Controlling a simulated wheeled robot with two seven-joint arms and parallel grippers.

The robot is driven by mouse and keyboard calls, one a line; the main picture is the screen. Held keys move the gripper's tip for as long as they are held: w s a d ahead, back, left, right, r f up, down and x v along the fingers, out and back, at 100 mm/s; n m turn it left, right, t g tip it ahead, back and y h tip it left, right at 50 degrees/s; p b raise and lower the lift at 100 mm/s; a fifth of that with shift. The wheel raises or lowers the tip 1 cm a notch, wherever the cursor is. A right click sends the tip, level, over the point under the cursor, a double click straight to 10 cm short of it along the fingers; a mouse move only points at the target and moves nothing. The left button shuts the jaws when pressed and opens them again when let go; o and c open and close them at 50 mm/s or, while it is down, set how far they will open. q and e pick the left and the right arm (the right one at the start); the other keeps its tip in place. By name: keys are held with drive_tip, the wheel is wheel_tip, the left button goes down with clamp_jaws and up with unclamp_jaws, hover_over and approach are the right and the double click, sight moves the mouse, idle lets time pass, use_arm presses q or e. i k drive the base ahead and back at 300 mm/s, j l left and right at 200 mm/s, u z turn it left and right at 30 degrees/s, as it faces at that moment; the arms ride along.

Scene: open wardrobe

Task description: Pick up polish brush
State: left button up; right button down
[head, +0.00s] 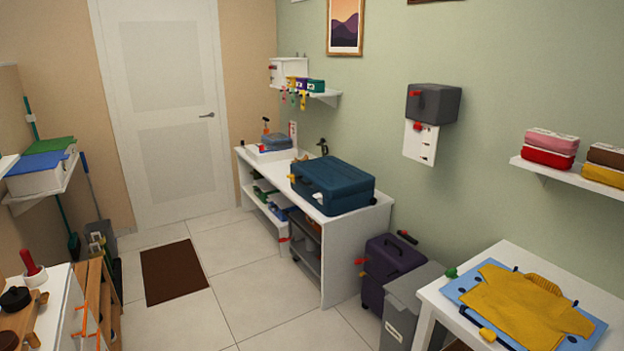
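I cannot tell for sure which thing is the polish brush. At the lower left, a red-handled item (31,267) stands upright on a pale base on top of a white cabinet (58,285). A dark round item with a knob (15,298) is beside it, and brown round shapes (10,338) are cut off by the picture's edge. Neither of my grippers is in view.
A wooden rack (98,290) stands by the cabinet. A white table (345,228) bears a blue case (333,186). A purple suitcase (390,262) and a grey bin (408,305) stand right of it. A yellow shirt (520,303) lies at right. The tiled floor (240,275) is clear around a brown mat (173,272).

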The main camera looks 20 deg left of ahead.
sight(25, 254)
drive_tip(key=i+j+u, duration=0.15)
drive_tip(key=i+u, duration=0.95)
drive_tip(key=u, duration=0.2)
drive_tip(key=i+u, duration=0.25)
drive_tip(key=i, duration=0.5)
drive_tip(key=i+l+u, duration=0.2)
drive_tip(key=i, duration=0.55)
drive_tip(key=i+j+u, duration=0.1)
drive_tip(key=i+u, duration=0.7)
drive_tip(key=i+l+u, duration=0.1)
drive_tip(key=i+u, duration=0.3)
drive_tip(key=k, duration=0.1)
